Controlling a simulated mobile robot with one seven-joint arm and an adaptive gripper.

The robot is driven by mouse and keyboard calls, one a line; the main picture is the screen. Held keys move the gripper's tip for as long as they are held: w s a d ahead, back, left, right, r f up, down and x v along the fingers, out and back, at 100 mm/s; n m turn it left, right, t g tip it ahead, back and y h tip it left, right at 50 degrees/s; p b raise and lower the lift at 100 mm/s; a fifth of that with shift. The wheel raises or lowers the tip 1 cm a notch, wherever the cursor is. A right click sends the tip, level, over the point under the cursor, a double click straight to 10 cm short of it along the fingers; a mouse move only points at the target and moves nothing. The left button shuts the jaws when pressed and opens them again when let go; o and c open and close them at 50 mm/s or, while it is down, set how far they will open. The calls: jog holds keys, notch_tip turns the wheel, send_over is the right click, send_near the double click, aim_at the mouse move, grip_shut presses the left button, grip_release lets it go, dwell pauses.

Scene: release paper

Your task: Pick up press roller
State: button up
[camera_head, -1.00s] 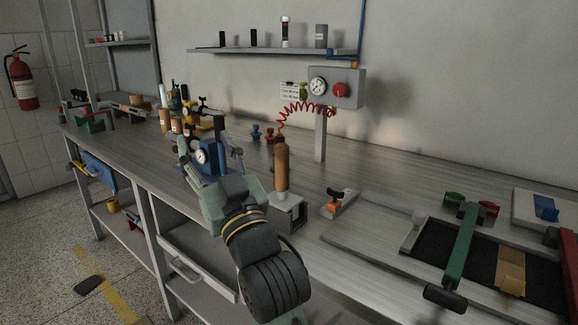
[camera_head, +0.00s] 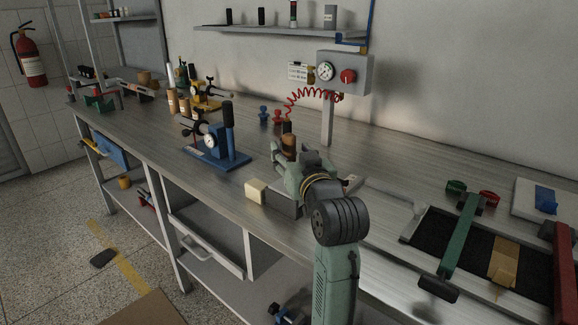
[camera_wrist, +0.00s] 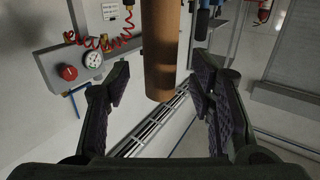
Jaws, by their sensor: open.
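A brown cylinder with a dark top (camera_head: 288,144), apparently the press roller's handle, stands upright above a small grey block with a pale face (camera_head: 256,191) on the bench. My gripper (camera_head: 303,166) is beside it in the head view, and my arm hides its lower part. In the wrist view the brown cylinder (camera_wrist: 160,50) lies between the two spread fingers of my gripper (camera_wrist: 160,72). Gaps show on both sides, so the fingers do not appear to touch it. No roller drum can be made out.
A gauge box (camera_head: 344,73) with a coiled red hose is behind. At right lie a dark bed with a green bar (camera_head: 461,235) and a red bar (camera_head: 565,255). Bare bench lies left of the block.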

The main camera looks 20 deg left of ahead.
jog(key=shift+x, duration=1.3)
jog(key=shift+c, duration=0.6)
grip_shut()
jog(key=shift+r, duration=0.1)
